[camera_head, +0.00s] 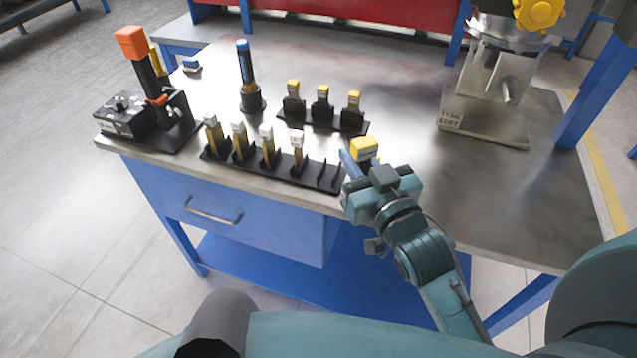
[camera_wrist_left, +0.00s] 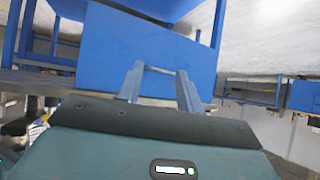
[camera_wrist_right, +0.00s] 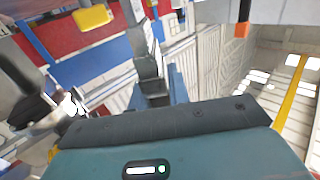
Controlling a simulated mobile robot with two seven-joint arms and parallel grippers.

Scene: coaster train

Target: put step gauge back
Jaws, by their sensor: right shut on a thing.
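My right gripper (camera_head: 358,160) is shut on a yellow-topped piece (camera_head: 365,148), which I take to be the step gauge. It is held at the front of the bench, just right of the front black rack (camera_head: 328,184). Most of the piece is hidden by the gripper. In the right wrist view dark parts (camera_wrist_right: 150,85) fill the space at the fingers. The front rack holds several white-topped gauges (camera_head: 267,145), with bare slots at its right end. My left gripper (camera_wrist_left: 160,85) shows only in its wrist view, fingers apart and empty.
A rear rack (camera_head: 335,128) holds three yellow-topped gauges (camera_head: 322,100). A blue-topped tool (camera_head: 246,70) stands beside it. A black box with an orange-topped post (camera_head: 132,42) is at left, a metal stand (camera_head: 490,110) at right. Bare benchtop (camera_head: 410,90) lies between.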

